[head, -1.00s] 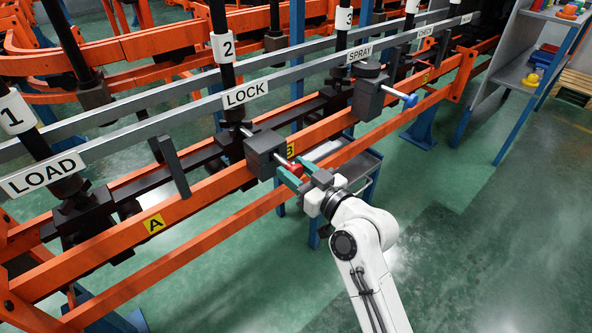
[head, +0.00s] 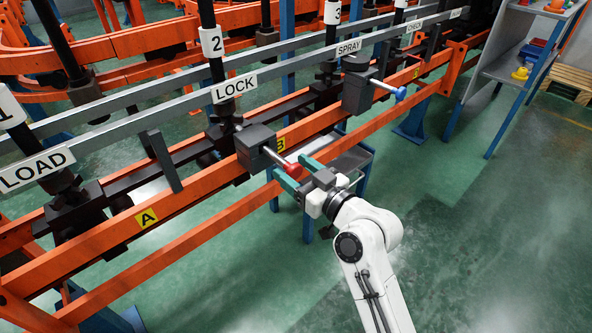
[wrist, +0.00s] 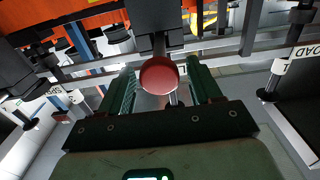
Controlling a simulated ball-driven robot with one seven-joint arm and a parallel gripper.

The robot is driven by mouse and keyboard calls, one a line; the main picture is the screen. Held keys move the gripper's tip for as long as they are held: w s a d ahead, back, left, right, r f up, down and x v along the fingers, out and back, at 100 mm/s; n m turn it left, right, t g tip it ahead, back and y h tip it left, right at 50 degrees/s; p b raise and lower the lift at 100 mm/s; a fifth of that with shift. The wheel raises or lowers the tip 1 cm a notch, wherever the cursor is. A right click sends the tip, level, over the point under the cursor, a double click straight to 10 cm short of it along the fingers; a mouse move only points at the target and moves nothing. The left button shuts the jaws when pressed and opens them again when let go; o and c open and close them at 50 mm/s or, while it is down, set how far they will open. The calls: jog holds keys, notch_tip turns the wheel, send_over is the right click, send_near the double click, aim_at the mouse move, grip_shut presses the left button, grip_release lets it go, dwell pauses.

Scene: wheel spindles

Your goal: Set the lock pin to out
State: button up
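The lock pin has a red knob (head: 292,169) on a bright metal rod (head: 275,157) that sticks out of a dark grey block (head: 256,142) on the orange rail, near the LOCK sign (head: 234,88). A clear length of rod shows between block and knob. My gripper (head: 297,169) is open, its two green fingers apart on either side of the knob. In the wrist view the red knob (wrist: 159,75) sits between the fingers (wrist: 162,88), with gaps showing on both sides. The grey block (wrist: 158,22) is behind it.
A second block with a blue knob (head: 400,94) stands farther right on the rail, under SPRAY. An upright grey bar (head: 165,161) is left of the lock block.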

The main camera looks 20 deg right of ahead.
jog(key=shift+s, duration=0.1)
jog(key=v, duration=1)
jog(key=shift+s+p, duration=0.3)
jog(key=shift+p, duration=0.05)
jog(key=shift+d, duration=0.1)
jog(key=s+a+f+g+h, duration=0.1)
jog(key=s+f+g, duration=0.35)
jog(key=f, duration=0.25)
jog(key=s+f+g+h, duration=0.1)
jog(key=s+f+g, duration=0.35)
jog(key=f, duration=0.35)
jog(key=s+d+f+m+g+h, duration=0.2)
jog(key=s+f+g, duration=0.15)
jog(key=s, duration=0.55)
jog(key=s+d+f+m+g+h, duration=0.2)
jog(key=s+d+f+g, duration=0.15)
jog(key=s, duration=0.45)
notch_tip(320, 180, up, 28)
jog(key=p, duration=2.7)
jog(key=shift+a, duration=0.35)
